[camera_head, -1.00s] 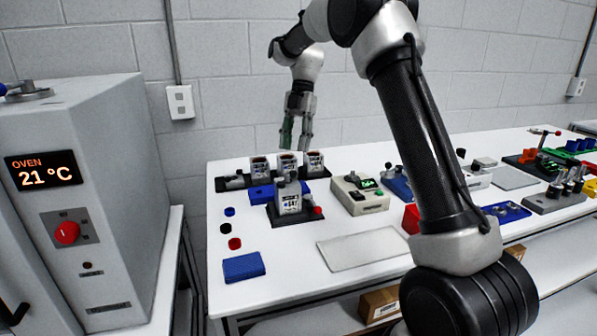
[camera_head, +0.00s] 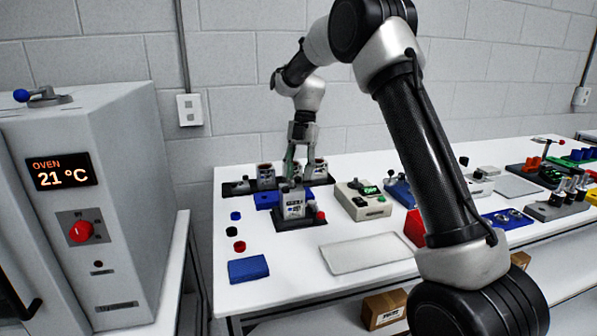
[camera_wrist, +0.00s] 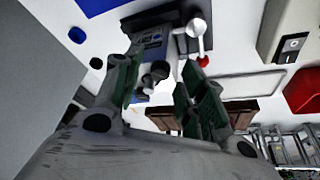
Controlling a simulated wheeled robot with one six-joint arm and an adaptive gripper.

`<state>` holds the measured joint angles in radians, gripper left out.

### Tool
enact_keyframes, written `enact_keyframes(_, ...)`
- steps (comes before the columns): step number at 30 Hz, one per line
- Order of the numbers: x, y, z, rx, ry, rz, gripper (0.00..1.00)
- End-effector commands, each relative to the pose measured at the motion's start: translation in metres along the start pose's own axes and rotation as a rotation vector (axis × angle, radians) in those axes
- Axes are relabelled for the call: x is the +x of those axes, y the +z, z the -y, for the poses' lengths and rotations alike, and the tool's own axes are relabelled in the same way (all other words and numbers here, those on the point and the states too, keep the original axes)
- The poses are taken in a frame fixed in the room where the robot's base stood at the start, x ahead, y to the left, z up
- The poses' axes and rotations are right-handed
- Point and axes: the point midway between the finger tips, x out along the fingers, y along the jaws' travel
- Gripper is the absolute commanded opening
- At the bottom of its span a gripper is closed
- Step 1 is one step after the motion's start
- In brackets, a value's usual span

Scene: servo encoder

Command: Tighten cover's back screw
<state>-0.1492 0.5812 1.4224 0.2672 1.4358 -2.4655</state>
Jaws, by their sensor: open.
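A grey servo unit (camera_head: 293,206) with a blue-and-white label stands upright in a dark fixture (camera_head: 276,222) on the white table. In the wrist view the unit (camera_wrist: 150,50) shows between the green finger pads, with a small dark round part (camera_wrist: 158,72) near its end. I cannot tell whether that part is the cover's back screw. My gripper (camera_head: 299,168) points down just above and behind the unit; in the wrist view its fingers (camera_wrist: 160,78) are apart, with nothing clearly held. Whether the pads touch the unit cannot be told.
Similar units (camera_head: 265,174) stand in a row behind, partly hidden by my gripper. A lever with a red knob (camera_head: 320,217) stands at the fixture's right. A grey mat (camera_head: 365,253) lies in front.

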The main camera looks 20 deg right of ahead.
Motion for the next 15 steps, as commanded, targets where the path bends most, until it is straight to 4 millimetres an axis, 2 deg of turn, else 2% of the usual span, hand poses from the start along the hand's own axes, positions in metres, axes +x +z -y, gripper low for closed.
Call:
enact_keyframes(6,0.0006,-0.0001,0.0,0.0,0.0,0.0,0.41)
enact_keyframes(12,0.0005,-0.0001,0.0,0.0,0.0,0.0,0.04)
enact_keyframes(13,0.0004,-0.0001,0.0,0.0,0.0,0.0,0.0)
enact_keyframes(15,0.0004,-0.0001,0.0,0.0,0.0,0.0,0.0)
